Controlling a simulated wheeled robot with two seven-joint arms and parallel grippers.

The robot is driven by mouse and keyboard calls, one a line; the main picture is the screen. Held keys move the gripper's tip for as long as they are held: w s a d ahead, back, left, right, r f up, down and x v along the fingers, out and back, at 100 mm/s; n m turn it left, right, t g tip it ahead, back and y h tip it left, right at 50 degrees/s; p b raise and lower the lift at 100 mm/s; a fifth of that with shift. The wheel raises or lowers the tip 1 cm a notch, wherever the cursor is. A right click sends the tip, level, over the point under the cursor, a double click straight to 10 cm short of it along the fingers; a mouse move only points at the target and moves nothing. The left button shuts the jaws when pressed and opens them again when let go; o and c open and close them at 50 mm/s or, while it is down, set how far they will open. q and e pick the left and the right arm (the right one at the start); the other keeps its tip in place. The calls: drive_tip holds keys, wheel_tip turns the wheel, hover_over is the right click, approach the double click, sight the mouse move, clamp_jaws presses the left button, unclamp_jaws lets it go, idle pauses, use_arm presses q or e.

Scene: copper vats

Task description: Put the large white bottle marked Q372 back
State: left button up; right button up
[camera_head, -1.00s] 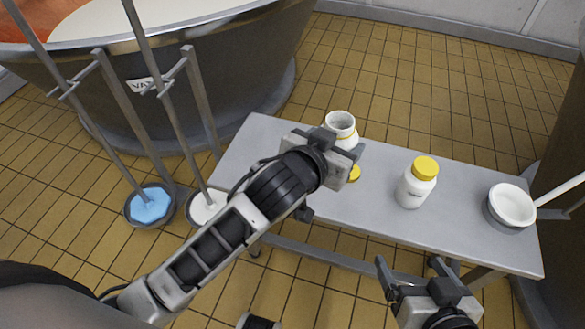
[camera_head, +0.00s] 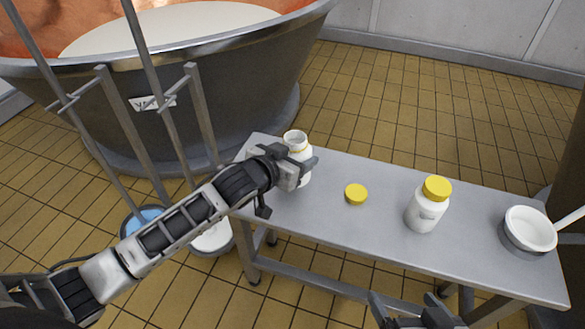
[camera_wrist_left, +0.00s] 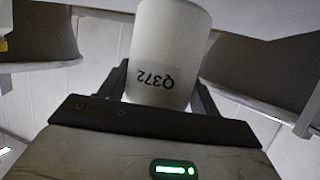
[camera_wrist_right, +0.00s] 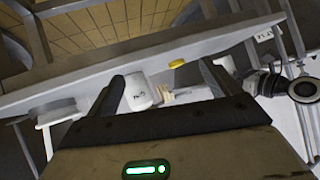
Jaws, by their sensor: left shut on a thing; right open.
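The white bottle marked Q372 (camera_wrist_left: 165,60) is between the fingers of my left gripper (camera_wrist_left: 162,100), which is shut on it. In the head view this bottle (camera_head: 296,142) is uncapped, upright, at the left end of the grey table, with my left gripper (camera_head: 303,168) around its side. I cannot tell whether its base touches the table. A loose yellow cap (camera_head: 356,194) lies on the table to its right. My right gripper (camera_head: 412,310) is open and empty in front of the table; its fingers also show in the right wrist view (camera_wrist_right: 165,90).
A second white bottle (camera_head: 425,212) with a yellow cap stands right of the loose cap on the grey table (camera_head: 320,222). A white bowl (camera_head: 530,229) with a handle is at the right end. A large vat (camera_head: 200,95) stands behind left. Two long-handled tools stand at left.

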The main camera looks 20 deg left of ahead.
use_arm(q)
drive_tip(key=f, duration=0.1)
drive_tip(key=f+b, duration=0.1)
drive_tip(key=f, duration=0.1)
drive_tip(key=shift+w+a+f+b, duration=0.15)
drive_tip(key=shift+a+f+b, duration=0.15)
drive_tip(key=shift+f, duration=0.15)
use_arm(e)
drive_tip(key=f, duration=0.1)
drive_tip(key=a+f, duration=0.1)
drive_tip(key=f, duration=0.1)
drive_tip(key=shift+w+g, duration=0.1)
drive_tip(key=shift+g, duration=0.3)
drive_tip(key=shift+r, duration=0.1)
use_arm(q)
drive_tip(key=o, duration=1.3)
drive_tip(key=shift+c, duration=0.2)
use_arm(e)
drive_tip(key=shift+d+r, duration=0.1)
drive_tip(key=shift+r, duration=0.05)
